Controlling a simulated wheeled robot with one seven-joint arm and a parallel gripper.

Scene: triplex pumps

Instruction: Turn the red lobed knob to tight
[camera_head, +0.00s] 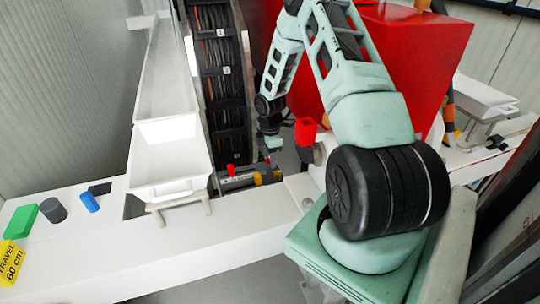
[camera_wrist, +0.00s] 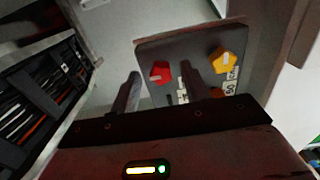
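The red lobed knob (camera_wrist: 161,71) sits on a dark grey panel (camera_wrist: 190,44) in the wrist view, with a pale pointer line on its face. It also shows small in the head view (camera_head: 231,169). My gripper (camera_wrist: 159,76) is open, its two dark fingers apart. The red knob appears in the gap between the fingertips, farther off; contact is not visible. A yellow lobed knob (camera_wrist: 229,63) sits right of the red one. White labels lie near the knobs, too blurred to read fully.
In the head view, a white trough (camera_head: 168,158) stands left of a dark cable rack (camera_head: 221,75). A large red box (camera_head: 420,45) stands behind my arm. A green block (camera_head: 20,221), grey cylinder (camera_head: 53,210) and blue cylinder (camera_head: 90,202) lie on the white bench (camera_head: 110,245).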

